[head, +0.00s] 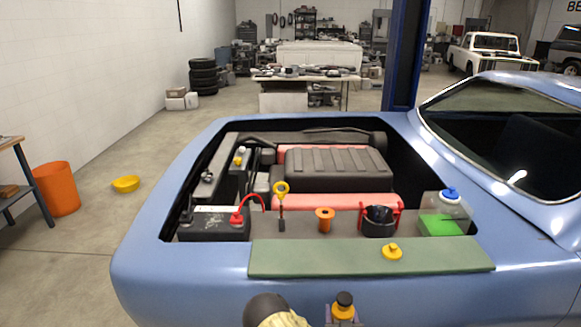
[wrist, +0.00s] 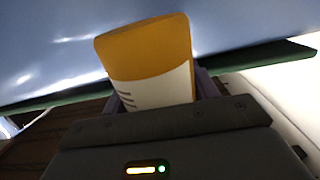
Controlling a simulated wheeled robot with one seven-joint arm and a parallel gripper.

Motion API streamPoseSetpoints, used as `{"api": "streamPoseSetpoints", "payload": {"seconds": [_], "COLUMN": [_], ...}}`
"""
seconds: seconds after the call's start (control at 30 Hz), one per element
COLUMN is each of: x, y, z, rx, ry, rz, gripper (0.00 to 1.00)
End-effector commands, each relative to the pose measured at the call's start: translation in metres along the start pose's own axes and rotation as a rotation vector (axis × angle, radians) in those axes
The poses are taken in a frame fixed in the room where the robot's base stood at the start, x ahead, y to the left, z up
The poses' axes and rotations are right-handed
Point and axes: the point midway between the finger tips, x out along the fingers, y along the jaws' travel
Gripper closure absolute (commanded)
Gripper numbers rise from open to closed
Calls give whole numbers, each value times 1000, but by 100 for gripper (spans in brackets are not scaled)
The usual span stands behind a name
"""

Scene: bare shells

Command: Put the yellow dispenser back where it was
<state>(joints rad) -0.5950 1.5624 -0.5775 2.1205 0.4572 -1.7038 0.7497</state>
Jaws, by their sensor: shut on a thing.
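The yellow dispenser (head: 343,306) has a black cap and shows at the bottom edge of the head view, in front of the car's near fender. My gripper (head: 343,319) is shut on it; its lower part is cut off by the frame. In the wrist view the dispenser (wrist: 150,50) shows a yellow body with a white label, held between the jaws (wrist: 158,98). It appears apart from the blue car body behind it. The place where it stood before cannot be told from these frames.
A green mat (head: 300,259) lies on the fender with a yellow cap (head: 392,252) on it. Behind are a battery (head: 208,226), yellow-handled dipstick (head: 281,188), orange filler (head: 325,217) and blue-capped reservoir (head: 441,226).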

Motion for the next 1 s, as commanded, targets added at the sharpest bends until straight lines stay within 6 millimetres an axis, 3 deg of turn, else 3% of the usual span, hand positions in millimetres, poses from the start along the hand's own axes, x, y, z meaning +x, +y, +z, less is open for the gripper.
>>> {"api": "streamPoseSetpoints", "payload": {"seconds": [0.27, 0.6, 0.87, 1.0], "x": [-5, -44, -44, -50], "y": [-1, -1, -1, -1], "z": [-3, -21, -21, -12], "rx": [-1, -2, -1, -1], "ry": [0, 2, 3, 1], "rz": [-1, 1, 1, 0], "gripper": [83, 83, 83, 83]}}
